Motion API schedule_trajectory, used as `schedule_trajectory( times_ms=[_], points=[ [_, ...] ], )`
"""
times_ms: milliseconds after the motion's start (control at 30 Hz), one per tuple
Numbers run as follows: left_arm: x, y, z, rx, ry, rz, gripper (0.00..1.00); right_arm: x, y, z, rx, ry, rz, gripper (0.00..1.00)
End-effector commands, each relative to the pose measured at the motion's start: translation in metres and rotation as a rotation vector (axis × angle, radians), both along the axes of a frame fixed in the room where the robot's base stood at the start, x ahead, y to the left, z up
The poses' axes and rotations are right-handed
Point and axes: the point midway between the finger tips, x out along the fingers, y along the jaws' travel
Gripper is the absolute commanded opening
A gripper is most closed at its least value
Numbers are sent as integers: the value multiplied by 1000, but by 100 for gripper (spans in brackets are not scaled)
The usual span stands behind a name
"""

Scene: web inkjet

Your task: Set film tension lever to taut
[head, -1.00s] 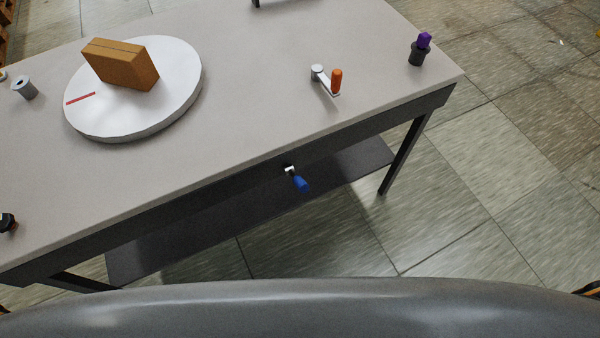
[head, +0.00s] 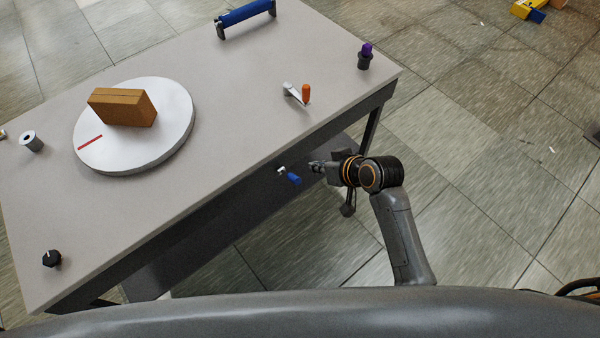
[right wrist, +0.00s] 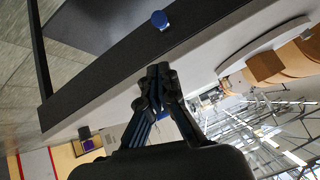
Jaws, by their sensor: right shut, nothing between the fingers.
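A lever with a blue grip (head: 294,179) sticks out of the table's front edge on a short metal piece. A second lever, a grey arm with an upright orange handle (head: 306,93), stands on the tabletop near the right end. No label shows which is the film tension lever. My right gripper (head: 313,166) is shut and empty, just right of the blue grip and apart from it. In the right wrist view its closed fingertips (right wrist: 158,72) lie below the round blue grip end (right wrist: 160,20). My left gripper is not in view.
The table (head: 235,90) holds a white turntable (head: 175,145) with a brown box (head: 122,107), a grey spool (head: 32,141), a black knob (head: 52,258), a purple-topped post (head: 365,57) and a blue roller (head: 245,14).

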Motion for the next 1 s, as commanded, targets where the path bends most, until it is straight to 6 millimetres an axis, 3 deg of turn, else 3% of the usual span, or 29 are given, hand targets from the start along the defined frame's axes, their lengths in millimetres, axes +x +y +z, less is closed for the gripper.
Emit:
schedule_trajectory(
  times_ms=[33, 133, 500, 733, 1000],
  points=[
    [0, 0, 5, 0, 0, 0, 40, 2, 2, 17, 5, -15, 11, 0],
    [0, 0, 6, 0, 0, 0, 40, 2, 5, 30, 11, -29, 25, 0],
    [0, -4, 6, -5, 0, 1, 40, 2, 6, 32, 13, -33, 28, 0],
    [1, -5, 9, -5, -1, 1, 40, 13, 15, 20, 14, -30, 27, 0],
    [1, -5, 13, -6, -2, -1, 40, 39, 38, -13, 14, -30, 27, 0]
  ],
)
